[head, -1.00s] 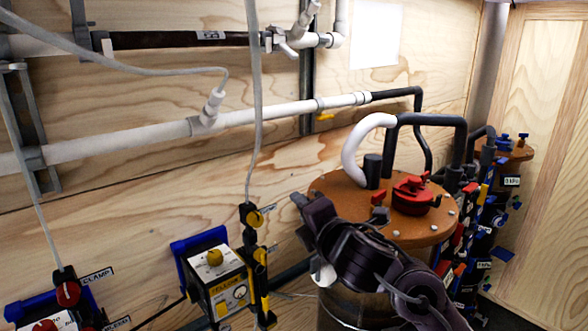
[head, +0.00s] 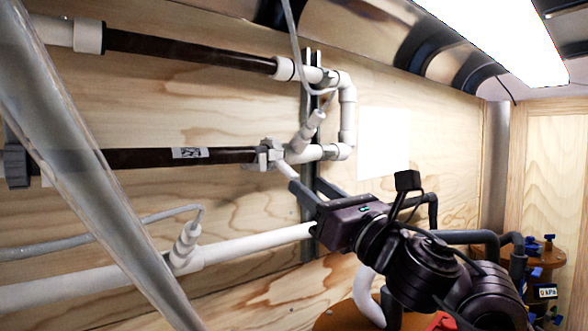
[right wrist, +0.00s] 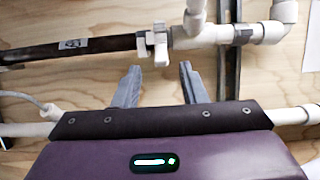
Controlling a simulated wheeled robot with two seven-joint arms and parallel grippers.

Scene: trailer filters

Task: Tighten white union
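The white union (head: 270,155) is a winged white fitting at the right end of the lower dark pipe (head: 180,157), where it meets white elbow pipework. In the right wrist view the union (right wrist: 158,45) sits just beyond the fingertips, near their midline. My right gripper (head: 304,184) is raised in front of the plywood wall, below and slightly right of the union in the head view. In the right wrist view its two grey fingers (right wrist: 158,74) are spread with nothing between them. The union appears apart from the fingers. My left gripper is not in view.
A white pipe (head: 240,245) runs along the wall below the union. A dark vertical rail (head: 307,110) stands behind the elbows. A grey tube (head: 95,175) crosses the left side close to the camera. An orange-brown tank top (head: 345,318) lies below my right arm.

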